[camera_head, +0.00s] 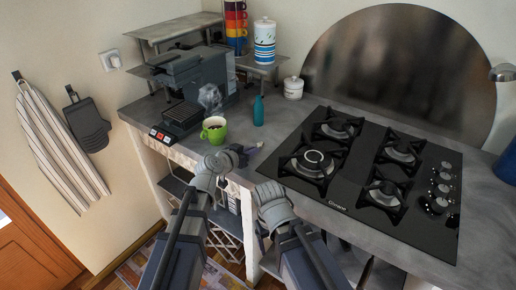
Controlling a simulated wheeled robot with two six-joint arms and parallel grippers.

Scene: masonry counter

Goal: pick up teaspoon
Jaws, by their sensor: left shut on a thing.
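My left gripper (243,151) reaches over the front edge of the counter, just right of a green mug (214,129). It is shut on a small, thin thing at its tip, which I take to be the teaspoon (257,145). The spoon is mostly hidden and too small to make out clearly. My right arm ends at the counter's front edge, left of the hob. The fingers of my right gripper cannot be made out there.
A teal bottle (258,111) stands behind my left gripper. A grey coffee machine (190,88) is at the left, and a black gas hob (370,170) fills the right. A white lidded jar (293,88) stands at the back. Grey counter (285,118) shows between bottle and hob.

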